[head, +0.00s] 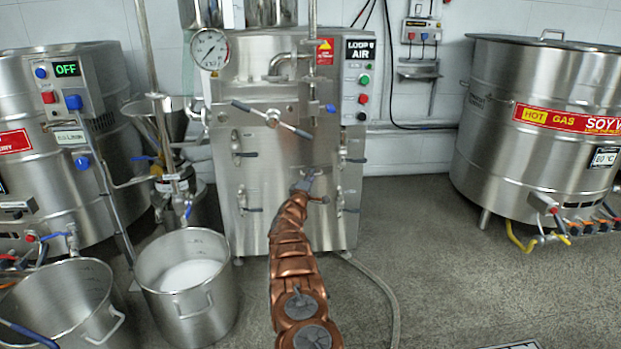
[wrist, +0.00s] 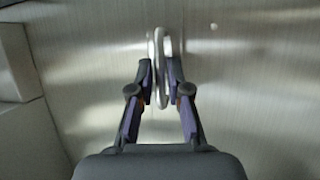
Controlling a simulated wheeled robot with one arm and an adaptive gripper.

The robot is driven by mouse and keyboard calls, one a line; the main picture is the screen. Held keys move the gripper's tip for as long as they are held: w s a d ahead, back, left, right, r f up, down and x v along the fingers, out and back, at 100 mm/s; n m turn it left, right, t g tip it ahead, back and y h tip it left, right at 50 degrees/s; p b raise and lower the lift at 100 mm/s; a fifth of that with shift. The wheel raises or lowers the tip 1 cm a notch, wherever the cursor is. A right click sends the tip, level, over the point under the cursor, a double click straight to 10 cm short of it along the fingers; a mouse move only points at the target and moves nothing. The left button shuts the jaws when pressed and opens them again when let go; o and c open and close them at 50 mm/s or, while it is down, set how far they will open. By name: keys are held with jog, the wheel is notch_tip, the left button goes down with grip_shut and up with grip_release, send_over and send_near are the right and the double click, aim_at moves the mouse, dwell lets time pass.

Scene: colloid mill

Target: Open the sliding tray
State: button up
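The steel machine cabinet (head: 290,150) stands in the middle of the head view. Its lower front panel (head: 262,185) is upright, with dark-handled latches down both sides. My gripper (head: 307,180) is at this panel, small and partly hidden by my copper-coloured arm. In the wrist view, a bright metal loop handle (wrist: 161,92) stands out from a brushed steel face (wrist: 240,95). My gripper (wrist: 161,78) has one finger on each side of the loop, close against it, and appears shut on it. I cannot make out a separate sliding tray or its edges.
A steel pot with white contents (head: 190,275) and another pot (head: 70,305) stand on the floor at left. A large kettle (head: 545,130) stands at right. A hose (head: 385,290) lies right of my arm. Floor between hose and kettle is mostly clear.

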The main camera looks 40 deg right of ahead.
grip_shut()
jog(key=shift+s, duration=0.1)
dwell(0.3)
